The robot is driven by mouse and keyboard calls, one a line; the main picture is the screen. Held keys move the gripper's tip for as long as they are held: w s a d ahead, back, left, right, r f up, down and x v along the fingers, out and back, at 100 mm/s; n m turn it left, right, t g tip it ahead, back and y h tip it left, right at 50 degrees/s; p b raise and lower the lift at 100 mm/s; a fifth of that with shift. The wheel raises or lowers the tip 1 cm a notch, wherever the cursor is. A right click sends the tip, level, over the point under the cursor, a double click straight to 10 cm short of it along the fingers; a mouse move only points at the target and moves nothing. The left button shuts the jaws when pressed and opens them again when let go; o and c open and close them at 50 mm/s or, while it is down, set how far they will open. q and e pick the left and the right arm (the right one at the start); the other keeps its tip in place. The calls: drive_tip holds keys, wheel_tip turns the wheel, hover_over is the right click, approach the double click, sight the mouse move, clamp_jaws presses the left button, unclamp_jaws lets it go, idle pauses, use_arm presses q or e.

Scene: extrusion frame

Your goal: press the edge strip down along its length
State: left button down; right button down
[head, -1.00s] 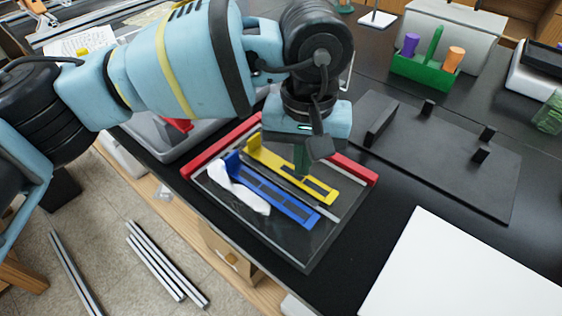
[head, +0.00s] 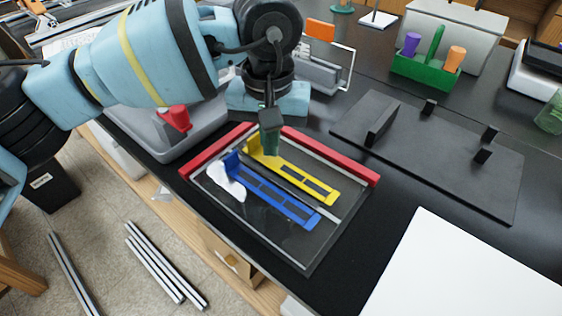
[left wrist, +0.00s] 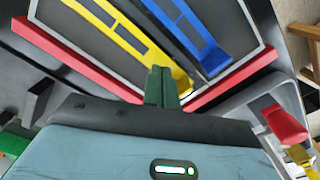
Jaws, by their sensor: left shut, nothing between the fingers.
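Red edge strip lies along two sides of the dark panel (head: 295,238): a far run (head: 335,157) and a left run (head: 215,152), near each other at the far corner. Both also show in the left wrist view, the far run (left wrist: 75,58) on the left and the other (left wrist: 235,77) on the right. My left gripper (head: 270,150) points down at that corner, its dark green fingers shut and empty. In the left wrist view the fingertips (left wrist: 160,78) overlap the corner; I cannot tell whether they touch the strip. They hide part of it. My right gripper is not in view.
A yellow slotted piece (head: 305,182) and a blue one (head: 270,203) lie on the panel, the yellow one's raised end beside the fingers. A grey bin with a red part (head: 175,118) stands left. A black fixture plate (head: 425,165) lies right. A green caddy (head: 425,72) stands behind.

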use_arm(q)
drive_tip(key=shift+f+b, duration=0.4)
drive_tip(key=shift+f, duration=0.5)
idle(1.4)
drive_tip(key=shift+r+p, duration=0.4)
drive_tip(key=shift+r, duration=0.35)
